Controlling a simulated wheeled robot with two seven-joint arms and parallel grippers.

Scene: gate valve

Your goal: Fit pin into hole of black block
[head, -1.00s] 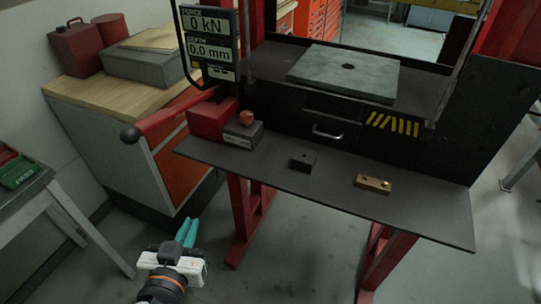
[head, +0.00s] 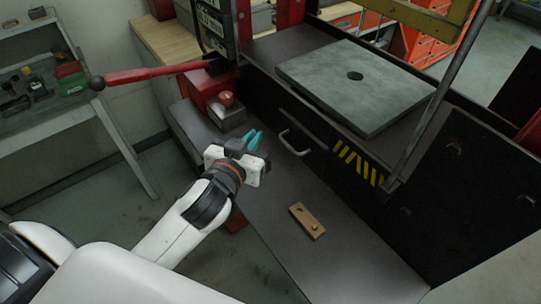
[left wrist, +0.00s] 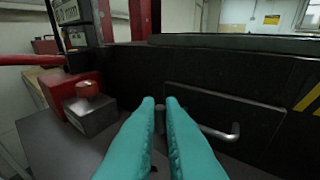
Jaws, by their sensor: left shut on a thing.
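My left gripper (head: 254,140) is above the dark shelf, with its teal fingers pointing toward the drawer front. In the left wrist view its fingers (left wrist: 160,104) are shut on a short grey pin (left wrist: 159,121), held between the tips. The black block is not clearly visible in the head view, where my gripper covers that part of the shelf. A dark patch low between the fingers in the wrist view may be the block, but I cannot tell. My right gripper is not in view.
A wooden block (head: 301,212) with a brass peg lies on the shelf (head: 335,262). A grey box with a red button (head: 227,99) stands left of my gripper. A drawer handle (head: 292,143) sticks out nearby. A thick grey plate (head: 385,95) lies higher up.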

